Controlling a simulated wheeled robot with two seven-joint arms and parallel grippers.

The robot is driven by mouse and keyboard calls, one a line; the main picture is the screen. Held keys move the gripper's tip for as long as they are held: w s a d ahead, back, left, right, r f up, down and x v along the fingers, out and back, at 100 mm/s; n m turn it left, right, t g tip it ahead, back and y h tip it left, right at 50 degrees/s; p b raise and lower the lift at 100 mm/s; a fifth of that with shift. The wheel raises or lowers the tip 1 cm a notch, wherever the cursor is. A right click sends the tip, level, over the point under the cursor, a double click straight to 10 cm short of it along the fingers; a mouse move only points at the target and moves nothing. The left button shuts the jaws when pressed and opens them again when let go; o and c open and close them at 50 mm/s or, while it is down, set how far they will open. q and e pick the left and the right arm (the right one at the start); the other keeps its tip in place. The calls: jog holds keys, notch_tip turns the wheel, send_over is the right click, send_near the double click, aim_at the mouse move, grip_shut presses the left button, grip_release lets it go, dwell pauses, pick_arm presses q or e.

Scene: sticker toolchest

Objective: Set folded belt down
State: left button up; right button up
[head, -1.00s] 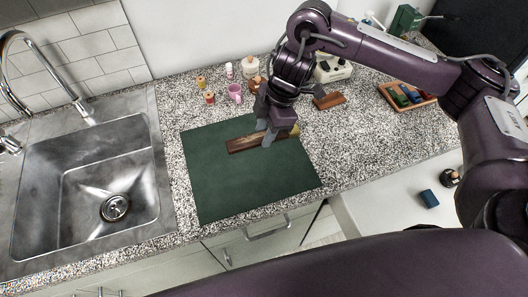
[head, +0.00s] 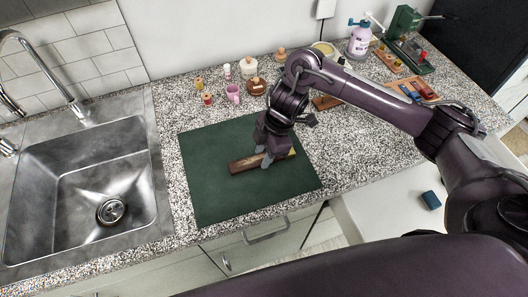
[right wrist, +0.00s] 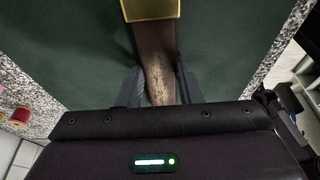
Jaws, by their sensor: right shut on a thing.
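The folded belt (head: 243,164) is a dark brown, worn leather strip with a yellow brass-coloured end at its right. It lies over the middle of the dark green mat (head: 222,195), flat on it or just above; I cannot tell which. My right gripper (head: 265,160) is shut on the belt around its middle, pointing down. In the right wrist view the belt (right wrist: 158,72) runs up from between the two fingers (right wrist: 158,92), with the brass-coloured piece (right wrist: 150,9) at the top edge. My left gripper is not in view.
A steel sink (head: 85,185) is left of the mat. A tray with coloured blocks (head: 415,91) is at the right. The mat's front part is clear.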

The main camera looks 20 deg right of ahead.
jog(key=shift+f, duration=0.2)
jog(key=o, duration=1)
jog(key=shift+o, duration=0.2)
jog(key=shift+r, duration=0.1)
jog(key=shift+d+r, duration=0.1)
jog(key=shift+r, duration=0.4)
jog(key=p+v, duration=0.1)
jog(key=v, duration=1)
jog(key=shift+p, duration=0.3)
jog(key=shift+s, duration=0.1)
